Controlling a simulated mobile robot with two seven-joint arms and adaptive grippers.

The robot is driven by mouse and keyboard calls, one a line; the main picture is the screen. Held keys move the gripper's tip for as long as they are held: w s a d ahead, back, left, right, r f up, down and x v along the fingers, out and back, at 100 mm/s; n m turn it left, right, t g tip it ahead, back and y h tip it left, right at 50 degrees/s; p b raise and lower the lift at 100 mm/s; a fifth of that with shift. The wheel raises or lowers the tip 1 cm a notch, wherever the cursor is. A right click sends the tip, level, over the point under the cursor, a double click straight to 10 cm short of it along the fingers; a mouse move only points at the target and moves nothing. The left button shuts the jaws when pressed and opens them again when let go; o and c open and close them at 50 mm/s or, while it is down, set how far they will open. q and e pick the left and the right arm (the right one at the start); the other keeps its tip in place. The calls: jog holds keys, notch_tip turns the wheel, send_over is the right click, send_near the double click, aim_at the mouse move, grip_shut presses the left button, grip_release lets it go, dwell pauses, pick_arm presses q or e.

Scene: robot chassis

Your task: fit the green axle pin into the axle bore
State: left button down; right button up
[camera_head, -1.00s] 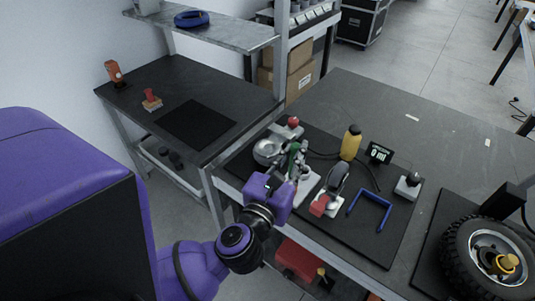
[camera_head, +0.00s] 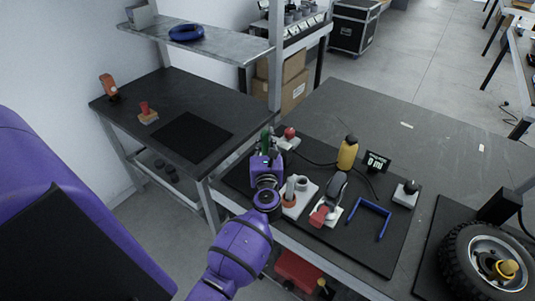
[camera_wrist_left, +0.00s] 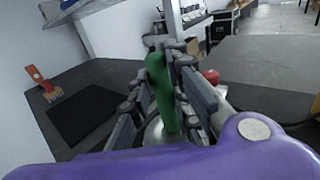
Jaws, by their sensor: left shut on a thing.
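The green axle pin (camera_wrist_left: 163,90) stands roughly upright between the fingers of my left gripper (camera_wrist_left: 168,88) in the left wrist view. In the head view the pin (camera_head: 265,139) shows as a green bit above my left gripper (camera_head: 267,150), over the far-left end of the dark mat. The gripper is shut on the pin. A small caster-like wheel (camera_head: 336,184) stands on a white base with a red block (camera_head: 319,215), to the right of the gripper. I cannot make out the axle bore. My right gripper is out of view.
A white holder (camera_head: 291,209) with an orange peg stands close right of my left gripper. A red-knobbed piece (camera_head: 289,133), yellow bottle (camera_head: 348,152), small display (camera_head: 377,161) and blue U-shaped handle (camera_head: 370,218) stand nearby. A large tyre (camera_head: 487,262) is at the right.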

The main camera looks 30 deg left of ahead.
aim_at(265, 151)
pick_arm(q)
jog(key=shift+s+f, duration=0.15)
jog(key=shift+f, duration=0.45)
jog(key=f, duration=0.2)
jog(key=f+b, duration=0.1)
jog(key=shift+s+d+f, duration=0.1)
jog(key=shift+s+f, duration=0.1)
jog(key=shift+f, duration=0.3)
jog(key=c, duration=1.8)
grip_release()
jog(key=shift+w+f, duration=0.1)
jog(key=shift+c, duration=0.2)
jog(key=shift+o, duration=1)
jog(key=shift+w, duration=0.1)
jog(key=shift+r, duration=0.25)
jog(key=shift+w+r, duration=0.1)
